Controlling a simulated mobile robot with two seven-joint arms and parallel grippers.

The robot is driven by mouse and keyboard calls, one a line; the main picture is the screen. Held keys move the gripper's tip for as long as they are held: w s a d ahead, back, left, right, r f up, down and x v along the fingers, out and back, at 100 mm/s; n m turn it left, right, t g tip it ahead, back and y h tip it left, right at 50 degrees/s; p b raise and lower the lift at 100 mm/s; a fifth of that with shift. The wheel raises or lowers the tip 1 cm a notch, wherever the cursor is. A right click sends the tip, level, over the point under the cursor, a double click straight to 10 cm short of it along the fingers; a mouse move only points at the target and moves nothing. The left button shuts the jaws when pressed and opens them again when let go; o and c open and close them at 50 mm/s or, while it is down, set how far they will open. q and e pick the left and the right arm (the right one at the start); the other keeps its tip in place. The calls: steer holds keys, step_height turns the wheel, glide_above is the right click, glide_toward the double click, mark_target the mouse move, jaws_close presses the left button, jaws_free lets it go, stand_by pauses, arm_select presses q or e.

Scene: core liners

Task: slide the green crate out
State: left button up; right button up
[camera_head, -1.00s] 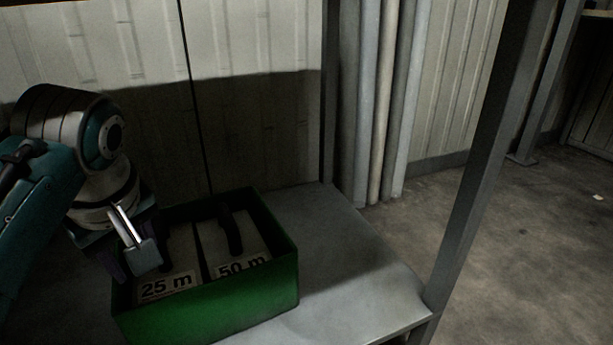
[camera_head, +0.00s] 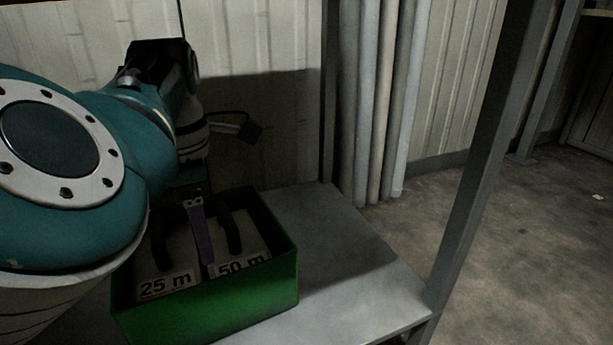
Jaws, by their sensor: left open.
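The green crate (camera_head: 225,307) sits on a grey metal shelf (camera_head: 345,255). It holds two light blocks with dark handles, a 25 m block (camera_head: 167,285) on the left and a 50 m block (camera_head: 244,264) on the right. My left gripper (camera_head: 203,262) reaches down over the crate from behind and left. One purple finger shows inside the crate between the two blocks. The gripper is open; its other finger is hidden. My left arm covers the crate's left and back-left parts. I cannot tell whether the finger touches a crate wall. My right gripper is not in view.
A dark rack post (camera_head: 487,150) stands at the shelf's front right corner, and another post (camera_head: 328,95) at the back. Several vertical pipes (camera_head: 380,100) stand behind it. The shelf right of the crate is bare. Open concrete floor (camera_head: 510,250) lies to the right.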

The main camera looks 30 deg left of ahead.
mark_target(212, 280)
arm_select(q)
step_height(212, 280, down, 10)
steer(key=b, duration=0.7)
steer(key=shift+r, duration=0.25)
jaws_close()
steer(key=shift+r, duration=0.1)
stand_by(0.7)
